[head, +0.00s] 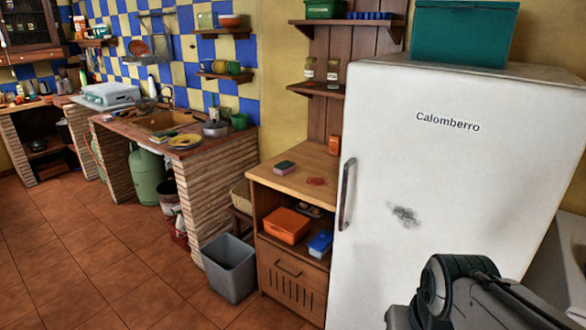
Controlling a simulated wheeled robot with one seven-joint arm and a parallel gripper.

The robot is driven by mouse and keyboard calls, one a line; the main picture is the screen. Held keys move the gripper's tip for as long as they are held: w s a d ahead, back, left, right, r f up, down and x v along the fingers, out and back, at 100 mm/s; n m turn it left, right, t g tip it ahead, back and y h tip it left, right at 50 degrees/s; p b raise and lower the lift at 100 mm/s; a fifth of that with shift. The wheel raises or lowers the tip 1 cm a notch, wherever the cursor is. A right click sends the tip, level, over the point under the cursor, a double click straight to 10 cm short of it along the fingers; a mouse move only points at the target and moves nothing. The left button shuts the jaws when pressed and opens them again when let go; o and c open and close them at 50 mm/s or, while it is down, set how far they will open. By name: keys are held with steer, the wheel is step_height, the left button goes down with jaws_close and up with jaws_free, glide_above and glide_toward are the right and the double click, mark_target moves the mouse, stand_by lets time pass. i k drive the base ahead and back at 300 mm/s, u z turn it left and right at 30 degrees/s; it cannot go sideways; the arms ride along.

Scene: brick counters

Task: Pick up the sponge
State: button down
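A small sponge-like block (285,168), green on top and pink below, lies on the wooden top of the low cabinet (303,187), left of the fridge. Another small green and yellow block (165,136) lies on the brick counter by the sink; it is too small to tell whether it is also a sponge. Part of my arm shows at the lower right, in front of the fridge. My gripper is not in view.
A white fridge (430,190) stands right of the cabinet. A grey bin (229,268) stands on the floor at the cabinet's left. The brick counter (222,172) holds a yellow plate (185,141) and a pot. The tiled floor at left is clear.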

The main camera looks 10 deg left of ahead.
mark_target(284, 167)
steer(key=u, duration=0.3)
steer(key=i, duration=0.4)
steer(key=u, duration=0.95)
steer(key=i, duration=1.15)
steer(key=z, duration=0.3)
steer(key=i, duration=1.2)
steer(key=z, duration=0.8)
